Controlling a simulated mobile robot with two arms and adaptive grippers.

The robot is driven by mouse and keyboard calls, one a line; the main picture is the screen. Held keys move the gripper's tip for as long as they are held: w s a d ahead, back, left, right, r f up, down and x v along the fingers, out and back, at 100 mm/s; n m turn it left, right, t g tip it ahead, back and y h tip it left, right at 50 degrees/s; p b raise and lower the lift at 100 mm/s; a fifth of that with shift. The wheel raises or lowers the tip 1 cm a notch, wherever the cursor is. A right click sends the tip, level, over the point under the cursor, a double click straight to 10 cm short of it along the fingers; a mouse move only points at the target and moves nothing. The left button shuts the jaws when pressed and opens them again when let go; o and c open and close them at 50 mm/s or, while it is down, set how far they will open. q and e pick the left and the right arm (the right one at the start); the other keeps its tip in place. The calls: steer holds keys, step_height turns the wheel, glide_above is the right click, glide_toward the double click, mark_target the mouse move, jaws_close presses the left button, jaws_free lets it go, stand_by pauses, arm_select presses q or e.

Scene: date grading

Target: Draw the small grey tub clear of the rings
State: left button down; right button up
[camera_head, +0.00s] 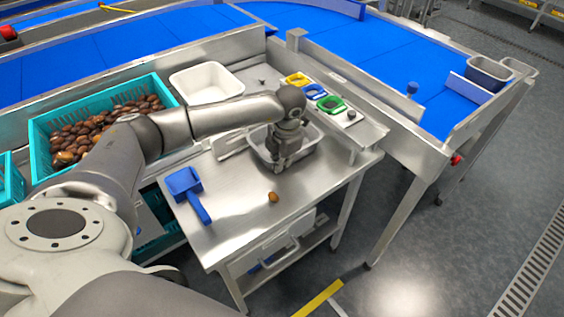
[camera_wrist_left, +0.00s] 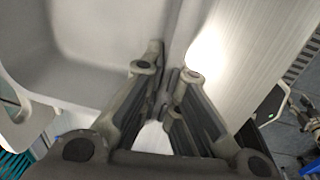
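The small grey tub (camera_head: 312,148) stands on the steel table below my left arm; its near side is partly hidden by my gripper. My left gripper (camera_head: 279,165) points down at the tub's near wall. In the left wrist view, the fingers (camera_wrist_left: 170,78) straddle the wall of the tub (camera_wrist_left: 90,45) close together and appear shut on its rim. The yellow, blue and green rings (camera_head: 315,91) lie in a row on the steel ledge behind the tub, apart from it. My right gripper is not in view.
A blue scoop (camera_head: 185,184) and a single date (camera_head: 273,197) lie on the table in front. A white bin (camera_head: 207,84) and a teal crate (camera_head: 42,134) of dates stand left. A raised steel edge and blue conveyor (camera_head: 385,50) lie behind. The table's front right is bare.

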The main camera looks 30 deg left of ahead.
arm_select(q)
steer(key=c, duration=2.2)
jaws_free()
steer(key=o, duration=0.6)
steer(key=shift+o, duration=0.2)
step_height(320, 180, up, 12)
steer(key=d, duration=0.1)
steer(key=shift+s+d, duration=0.2)
steer(key=shift+s, duration=0.05)
